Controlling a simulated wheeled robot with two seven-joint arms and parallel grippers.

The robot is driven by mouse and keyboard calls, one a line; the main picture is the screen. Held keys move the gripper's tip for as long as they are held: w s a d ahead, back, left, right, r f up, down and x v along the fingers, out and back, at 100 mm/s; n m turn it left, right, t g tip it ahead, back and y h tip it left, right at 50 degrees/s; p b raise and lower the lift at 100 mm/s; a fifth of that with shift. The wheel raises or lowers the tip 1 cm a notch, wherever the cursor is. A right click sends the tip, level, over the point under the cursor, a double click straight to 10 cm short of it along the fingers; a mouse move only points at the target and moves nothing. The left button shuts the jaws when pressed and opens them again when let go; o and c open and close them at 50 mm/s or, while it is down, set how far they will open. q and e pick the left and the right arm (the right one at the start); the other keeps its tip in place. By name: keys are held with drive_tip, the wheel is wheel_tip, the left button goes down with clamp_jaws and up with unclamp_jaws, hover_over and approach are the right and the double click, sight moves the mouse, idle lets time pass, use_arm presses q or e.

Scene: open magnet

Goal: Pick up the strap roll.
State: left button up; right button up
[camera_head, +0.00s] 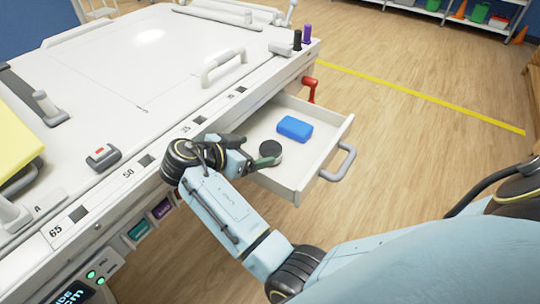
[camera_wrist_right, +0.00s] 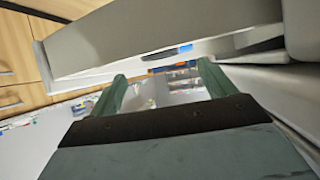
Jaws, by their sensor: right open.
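A dark round roll (camera_head: 270,149), which looks like the strap roll, lies in the open drawer (camera_head: 330,136) near its left side. My right gripper (camera_head: 255,152) is at the drawer's left part, close beside the roll; one green finger shows just below it. I cannot tell whether they touch. In the right wrist view the two green fingers of my right gripper (camera_wrist_right: 160,78) stand apart, and I cannot make out the roll there. My left gripper is not in view.
A blue block (camera_head: 295,128) lies in the drawer behind the roll. The drawer's grey handle (camera_head: 341,163) faces right. A red lever (camera_head: 310,88) is beyond the drawer. The large white table (camera_head: 150,75) has a raised handle (camera_head: 223,67). Open wooden floor lies right.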

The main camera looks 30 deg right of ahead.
sight(268, 149)
drive_tip(key=b+x, duration=0.1)
drive_tip(key=x, duration=0.6)
drive_tip(key=shift+d+f, duration=0.25)
drive_tip(key=shift+f, duration=0.1)
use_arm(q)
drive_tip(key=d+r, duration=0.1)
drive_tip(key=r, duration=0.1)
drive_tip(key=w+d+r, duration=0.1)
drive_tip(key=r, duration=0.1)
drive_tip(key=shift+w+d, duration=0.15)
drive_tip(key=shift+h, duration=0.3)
use_arm(e)
drive_tip(key=c, duration=1.1)
drive_tip(key=shift+r, duration=0.1)
